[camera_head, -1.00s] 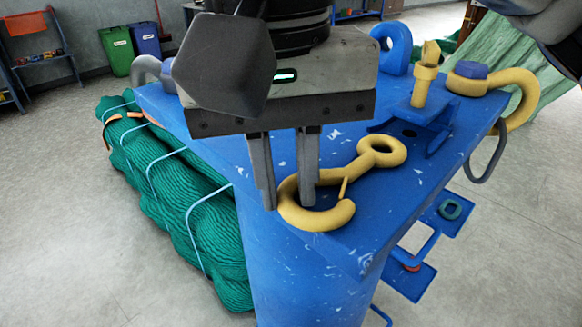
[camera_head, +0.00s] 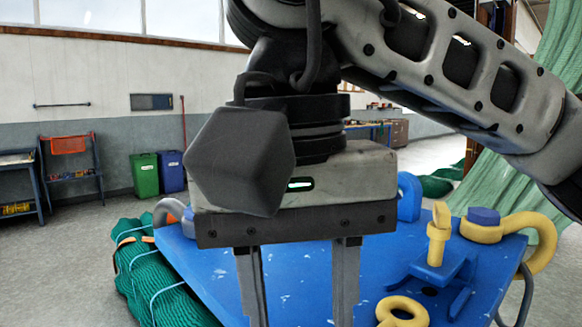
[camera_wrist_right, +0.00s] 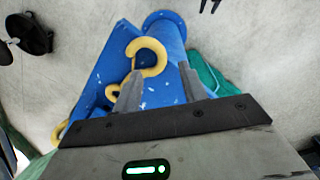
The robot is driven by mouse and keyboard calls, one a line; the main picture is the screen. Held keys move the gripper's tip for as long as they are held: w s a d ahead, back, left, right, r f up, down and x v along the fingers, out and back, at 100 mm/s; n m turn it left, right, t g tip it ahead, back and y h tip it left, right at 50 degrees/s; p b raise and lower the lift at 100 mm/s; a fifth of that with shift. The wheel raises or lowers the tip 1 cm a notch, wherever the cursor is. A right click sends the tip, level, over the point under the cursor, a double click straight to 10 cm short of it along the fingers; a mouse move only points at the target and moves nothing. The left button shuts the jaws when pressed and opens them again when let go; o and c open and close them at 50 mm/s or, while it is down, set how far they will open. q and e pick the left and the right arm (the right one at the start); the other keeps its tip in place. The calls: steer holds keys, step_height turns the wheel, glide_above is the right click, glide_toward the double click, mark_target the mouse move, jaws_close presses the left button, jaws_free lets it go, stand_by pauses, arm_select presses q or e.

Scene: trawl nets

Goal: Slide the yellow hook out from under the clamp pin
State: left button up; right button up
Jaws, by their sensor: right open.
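The yellow hook (camera_wrist_right: 153,58) lies on the blue plate. The head view shows only its eye (camera_head: 402,312) at the bottom edge; the rest is out of frame. The yellow clamp pin (camera_head: 437,238) stands upright in its blue clamp bracket (camera_head: 440,278), behind the hook's eye, with blue surface visible between them. My right gripper (camera_head: 298,308) is open and empty, its fingers pointing down left of the eye; the tips are cut off in the head view. In the right wrist view, its fingers (camera_wrist_right: 160,75) appear just above the hook, the left one overlapping its edge. My left gripper is not in view.
A yellow shackle (camera_head: 520,235) with a blue pin sits on the plate's right corner. A blue lug (camera_head: 409,195) stands behind. A green net bundle (camera_head: 150,275) lies left of the plate. Green and blue bins (camera_head: 145,174) stand far back.

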arm_select(q)
steer(key=p, duration=0.1)
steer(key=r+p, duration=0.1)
steer(key=p, duration=0.1)
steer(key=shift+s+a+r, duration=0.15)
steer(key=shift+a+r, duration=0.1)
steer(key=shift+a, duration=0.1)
arm_select(e)
step_height(320, 180, up, 11)
steer(key=shift+a, duration=0.35)
